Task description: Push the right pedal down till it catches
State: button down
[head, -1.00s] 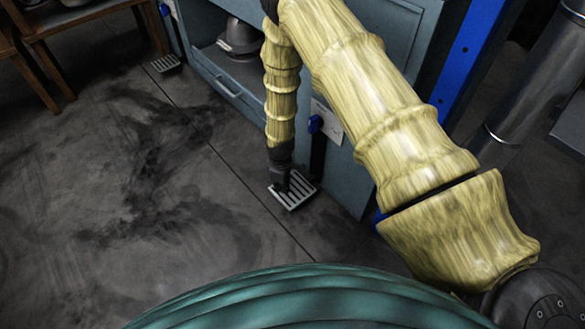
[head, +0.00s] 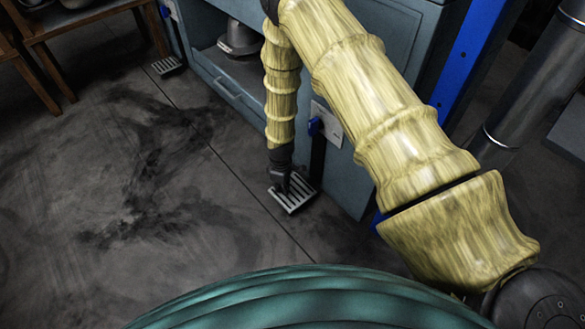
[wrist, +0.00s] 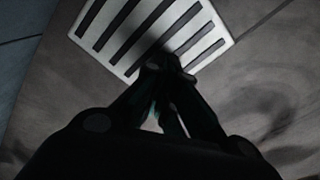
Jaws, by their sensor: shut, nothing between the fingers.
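The right pedal (head: 297,196) is a pale, slotted metal plate low at the foot of the blue-grey press cabinet. It also fills the top of the wrist view (wrist: 112,30). In the wrist view the closed fingertips (wrist: 166,64) overlap the pedal's lower edge. I cannot tell whether they touch the plate. The gripper hides part of the pedal. The left pedal (head: 167,66), a similar slotted plate, lies farther back at the upper left.
A blue post (head: 468,60) and a metal pipe (head: 525,75) stand at the right. A wooden table (head: 85,18) is upper left. The stained floor (head: 120,190) is clear.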

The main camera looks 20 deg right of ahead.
jog(key=shift+r+p, duration=1.85)
jog(key=shift+r, duration=0.75)
jog(key=s+d+r+m+p, duration=0.1)
jog(key=s+r+m, duration=0.15)
jog(key=s, duration=0.95)
jog(key=s+d+r+m+p, duration=0.1)
jog(key=s+m, duration=0.3)
jog(key=s, duration=0.8)
jog(key=s+d+r+m, duration=0.15)
jog(key=s+m, duration=0.25)
jog(key=s, duration=0.8)
notch_tip(320, 180, up, 36)
jog(key=p, duration=3.7)
jog(key=shift+r, duration=0.15)
jog(key=shift+s+d, duration=0.1)
jog(key=shift+s, duration=0.1)
